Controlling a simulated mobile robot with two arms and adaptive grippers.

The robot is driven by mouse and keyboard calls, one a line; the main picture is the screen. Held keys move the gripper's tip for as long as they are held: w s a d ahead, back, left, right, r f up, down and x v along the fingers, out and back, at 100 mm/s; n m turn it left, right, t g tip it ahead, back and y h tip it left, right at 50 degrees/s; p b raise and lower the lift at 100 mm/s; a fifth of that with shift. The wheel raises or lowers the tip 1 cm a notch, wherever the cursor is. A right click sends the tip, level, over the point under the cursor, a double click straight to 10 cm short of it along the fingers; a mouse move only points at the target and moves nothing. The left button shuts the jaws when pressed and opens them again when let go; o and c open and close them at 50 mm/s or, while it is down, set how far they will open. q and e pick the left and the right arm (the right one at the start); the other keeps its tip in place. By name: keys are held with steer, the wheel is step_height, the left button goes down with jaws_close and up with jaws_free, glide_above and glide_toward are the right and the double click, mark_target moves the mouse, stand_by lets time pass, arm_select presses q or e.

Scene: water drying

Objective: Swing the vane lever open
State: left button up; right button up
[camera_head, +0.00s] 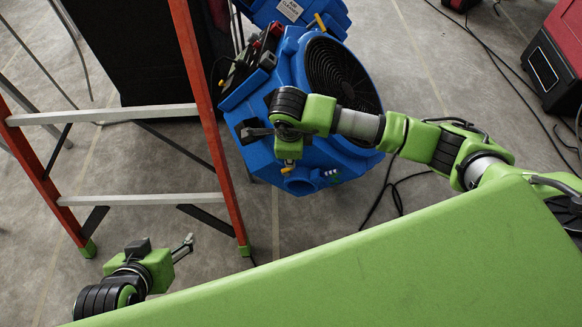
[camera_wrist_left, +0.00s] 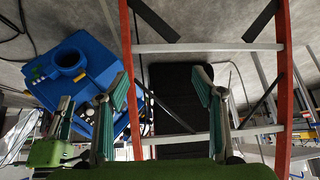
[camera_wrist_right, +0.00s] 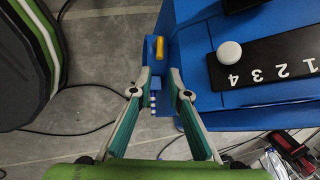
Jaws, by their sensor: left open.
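The blue air machine (camera_head: 350,150) stands on the floor, with a round fan grille on its side. A short yellow lever (camera_wrist_right: 160,47) shows on its blue body in the right wrist view, just past my right fingertips. A yellow piece also shows near the outlet in the head view (camera_head: 287,170). My right gripper (camera_wrist_right: 160,82) is open, its fingers partly spread beside the blue body. Nothing is visibly held, and contact with the lever cannot be told. My left gripper (camera_wrist_left: 163,82) is open and empty, low near the ladder.
An orange ladder (camera_head: 215,130) with grey rungs stands left of the machine. A black panel (camera_head: 140,60) is behind it. A numbered dial (camera_wrist_right: 230,53) is right of the lever. Cables cross the grey floor, and a red-black case (camera_head: 553,60) stands at the right.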

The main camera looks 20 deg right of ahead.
mark_target(287, 171)
steer(key=b+x, duration=0.2)
steer(key=x, duration=0.6)
arm_select(q)
steer(key=w+d+r+t+h, duration=0.1)
steer(key=w+d+r+t, duration=0.2)
steer(key=w+r+t, duration=0.3)
steer(key=shift+w+d+r+h, duration=0.35)
steer(key=shift+w+r+h, duration=0.05)
steer(key=shift+w+r, duration=1.3)
arm_select(e)
steer(key=shift+w+f, duration=0.1)
steer(key=shift+f, duration=0.15)
jaws_close()
